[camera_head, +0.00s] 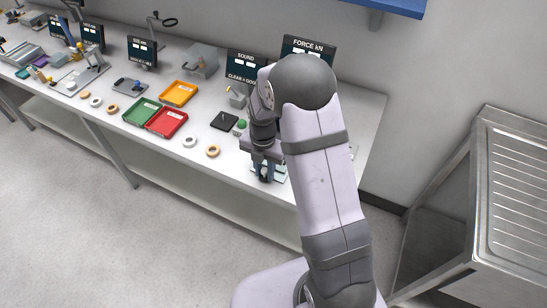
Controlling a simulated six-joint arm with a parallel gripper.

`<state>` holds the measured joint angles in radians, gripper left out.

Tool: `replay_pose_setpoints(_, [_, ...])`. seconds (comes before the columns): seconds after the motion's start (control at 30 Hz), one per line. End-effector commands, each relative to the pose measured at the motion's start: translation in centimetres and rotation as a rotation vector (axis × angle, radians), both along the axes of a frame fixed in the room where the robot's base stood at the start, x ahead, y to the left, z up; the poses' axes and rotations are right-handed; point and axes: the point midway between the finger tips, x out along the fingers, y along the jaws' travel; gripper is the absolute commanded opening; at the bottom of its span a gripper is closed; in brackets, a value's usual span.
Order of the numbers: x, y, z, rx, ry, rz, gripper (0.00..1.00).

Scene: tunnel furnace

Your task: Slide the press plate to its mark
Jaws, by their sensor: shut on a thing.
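My gripper (265,179) is low over the front right part of the white bench, pointing down. Its fingers are shut on a small part between them, which looks like part of the press plate. A pale plate edge (282,171) shows just right of the fingers. The rest of the plate and its mark are hidden behind my gripper and arm. The FORCE kN display (307,46) stands at the back of the bench, partly covered by my arm.
Left of my gripper on the bench (190,150) are a dark square pad (224,121), two rings (213,151), a red tray (167,122), a green tray (141,111) and an orange tray (179,93). The SOUND display (246,66) stands behind. A metal drainer unit (505,200) is at right.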

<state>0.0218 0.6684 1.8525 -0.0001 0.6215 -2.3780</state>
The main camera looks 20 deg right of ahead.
Motion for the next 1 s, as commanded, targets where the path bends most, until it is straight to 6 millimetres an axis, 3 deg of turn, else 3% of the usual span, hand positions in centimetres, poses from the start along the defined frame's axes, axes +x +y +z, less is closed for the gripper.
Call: replay_pose_setpoints(1.0, [3.4,-3.3,0.1,-0.001,-0.004,-0.002,0.11])
